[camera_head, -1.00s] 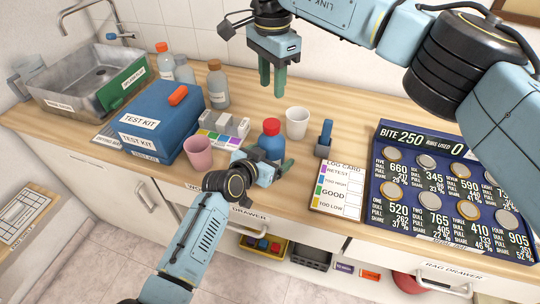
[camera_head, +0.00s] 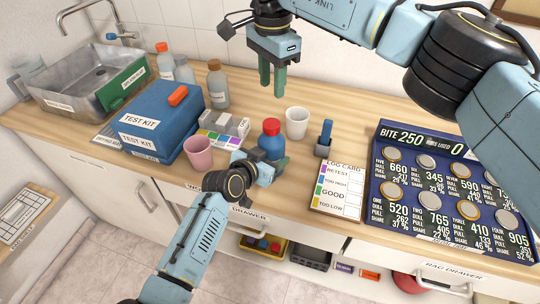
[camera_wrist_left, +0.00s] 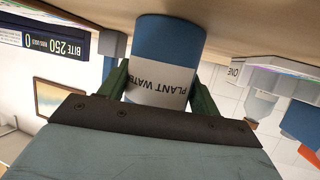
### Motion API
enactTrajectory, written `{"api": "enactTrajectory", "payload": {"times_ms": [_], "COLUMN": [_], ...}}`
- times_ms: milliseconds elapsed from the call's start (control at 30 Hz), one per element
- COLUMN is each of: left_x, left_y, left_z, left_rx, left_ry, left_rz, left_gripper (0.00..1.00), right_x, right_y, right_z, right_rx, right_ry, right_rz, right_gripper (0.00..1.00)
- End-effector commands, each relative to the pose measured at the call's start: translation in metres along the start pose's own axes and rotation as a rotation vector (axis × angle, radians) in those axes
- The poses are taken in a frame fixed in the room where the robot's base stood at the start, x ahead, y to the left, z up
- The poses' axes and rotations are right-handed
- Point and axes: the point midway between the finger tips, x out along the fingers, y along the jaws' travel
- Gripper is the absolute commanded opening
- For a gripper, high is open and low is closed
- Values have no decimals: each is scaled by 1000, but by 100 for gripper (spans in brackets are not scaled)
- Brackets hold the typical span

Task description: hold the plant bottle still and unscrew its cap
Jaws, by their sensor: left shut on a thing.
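The plant bottle (camera_head: 271,141) is blue with a red cap (camera_head: 271,126) and stands upright on the counter near its front edge. In the left wrist view its blue body and white "PLANT WATER" label (camera_wrist_left: 160,88) sit between the green fingers. My left gripper (camera_head: 268,167) is shut on the bottle's body from the front; its fingers are partly hidden in the head view. My right gripper (camera_head: 272,77) hangs above and behind the bottle, fingers pointing down, with a gap between them and nothing in it. The cap is out of the left wrist view.
A white cup (camera_head: 297,122) stands right behind the bottle, and a pink cup (camera_head: 198,154) to its left. A blue test kit (camera_head: 160,120), several bottles and a sink (camera_head: 85,80) are left. A log card (camera_head: 338,188) and a dark blue board (camera_head: 440,190) lie right.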

Motion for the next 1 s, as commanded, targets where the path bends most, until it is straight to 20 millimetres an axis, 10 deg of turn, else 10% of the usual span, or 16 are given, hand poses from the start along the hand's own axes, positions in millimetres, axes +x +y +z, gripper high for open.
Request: {"api": "enactTrajectory", "payload": {"times_ms": [367, 1000], "left_x": [0, 0], "left_y": [0, 0], "left_z": [1, 1], "left_rx": [1, 1], "left_ry": [-1, -2], "left_rz": [-1, -1], "left_gripper": [36, 36], "right_x": [1, 8], "right_y": [0, 0], "right_z": [0, 0], "right_rx": [215, 1432], "right_ry": [0, 0], "right_rz": [0, 0], "right_gripper": [55, 55]}}
